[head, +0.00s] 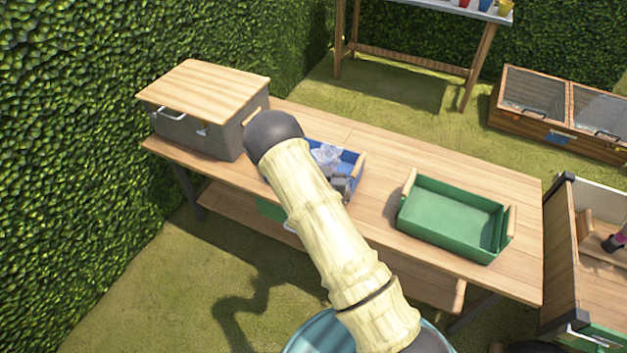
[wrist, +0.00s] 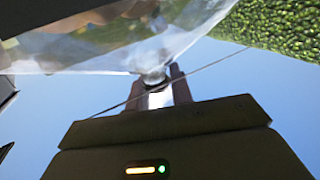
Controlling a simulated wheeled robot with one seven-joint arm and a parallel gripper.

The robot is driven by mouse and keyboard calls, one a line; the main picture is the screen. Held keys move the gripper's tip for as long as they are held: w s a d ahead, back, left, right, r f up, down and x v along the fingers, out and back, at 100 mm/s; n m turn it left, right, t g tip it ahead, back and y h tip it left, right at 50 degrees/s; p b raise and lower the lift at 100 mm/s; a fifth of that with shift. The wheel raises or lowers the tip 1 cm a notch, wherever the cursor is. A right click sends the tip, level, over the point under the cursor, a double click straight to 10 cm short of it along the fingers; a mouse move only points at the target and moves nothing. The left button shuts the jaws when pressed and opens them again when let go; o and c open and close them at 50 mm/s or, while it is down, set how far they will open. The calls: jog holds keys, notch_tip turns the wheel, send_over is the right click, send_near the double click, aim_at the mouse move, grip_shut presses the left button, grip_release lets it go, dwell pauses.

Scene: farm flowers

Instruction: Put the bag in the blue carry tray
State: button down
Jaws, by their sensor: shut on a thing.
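The clear plastic bag (head: 327,154) shows at the blue carry tray (head: 349,157) in the head view. In the wrist view the bag (wrist: 130,45) spans the top, with its gathered part between my fingers. My gripper (wrist: 155,88) is shut on it. In the head view my gripper (head: 341,184) is over the tray, partly behind my arm. The tray stands on the wooden bench, and my arm hides its left and near parts. I cannot tell whether the bag touches the tray floor.
A green tray (head: 450,214) stands empty to the right on the bench (head: 378,190). A grey box with a wooden lid (head: 206,88) stands at the left end. A wooden cart (head: 563,255) is at the right. Bare bench top lies between the trays.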

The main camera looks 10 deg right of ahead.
jog(key=h+b, duration=0.1)
jog(key=m+b, duration=0.1)
jog(key=shift+w+d+r+g+h+b, duration=0.15)
jog(key=shift+w+g+h+b, duration=0.15)
jog(key=shift+g+h+b, duration=0.1)
jog(key=shift+d+r+m+g+h+b, duration=0.15)
jog(key=shift+r+m+g+h+b, duration=0.15)
jog(key=shift+m+h+b, duration=0.65)
jog(key=b, duration=0.3)
jog(key=shift+s+d+r+g+h, duration=0.1)
jog(key=shift+s+r+g+h, duration=0.15)
jog(key=shift+r+g, duration=0.1)
jog(key=shift+s+r+m+h+b, duration=0.15)
jog(key=shift+m+h+b, duration=0.25)
jog(key=shift+b, duration=0.5)
